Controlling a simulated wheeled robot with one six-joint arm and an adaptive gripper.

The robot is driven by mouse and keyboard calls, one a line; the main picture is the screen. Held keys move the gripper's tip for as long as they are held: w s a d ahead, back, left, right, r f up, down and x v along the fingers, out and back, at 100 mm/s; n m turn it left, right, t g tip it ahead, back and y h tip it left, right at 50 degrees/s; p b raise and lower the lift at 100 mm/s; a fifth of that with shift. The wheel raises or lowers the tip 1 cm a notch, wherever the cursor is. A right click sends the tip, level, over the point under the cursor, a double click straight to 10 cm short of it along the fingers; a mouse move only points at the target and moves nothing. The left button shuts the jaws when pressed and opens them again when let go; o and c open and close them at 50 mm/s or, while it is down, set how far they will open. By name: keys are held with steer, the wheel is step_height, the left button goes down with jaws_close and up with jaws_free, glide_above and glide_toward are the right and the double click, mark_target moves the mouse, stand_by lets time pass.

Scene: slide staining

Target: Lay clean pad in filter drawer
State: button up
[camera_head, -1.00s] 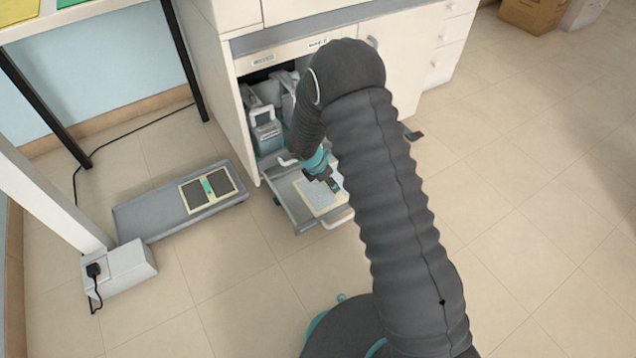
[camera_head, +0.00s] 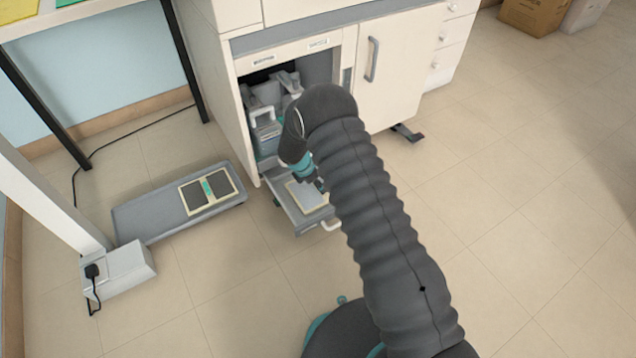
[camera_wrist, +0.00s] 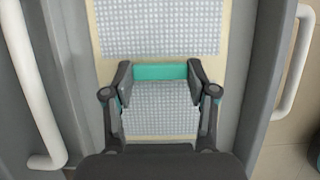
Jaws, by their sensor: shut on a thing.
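The clean pad (camera_head: 308,197) has pale dotted grey panels, a cream frame and a teal middle strip. It lies lengthwise between the side walls of the pulled-out grey filter drawer (camera_head: 300,226), low in it. In the wrist view the pad (camera_wrist: 160,28) shows large, with a drawer wall (camera_wrist: 254,90) on either side. My gripper (camera_wrist: 160,72) is shut on the pad's teal strip. I cannot tell whether the pad touches the drawer floor. In the head view my arm hides part of the pad and most of the gripper.
A used pad (camera_head: 208,192) with dark panels lies on a grey floor tray (camera_head: 140,222) to the left. Bottles and equipment (camera_head: 264,125) fill the open cabinet (camera_head: 215,90) behind the drawer. A white socket box (camera_head: 120,270) with a cable stands at the lower left. The right floor is clear.

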steer(key=shift+f, duration=0.1)
steer(key=o, duration=1.3)
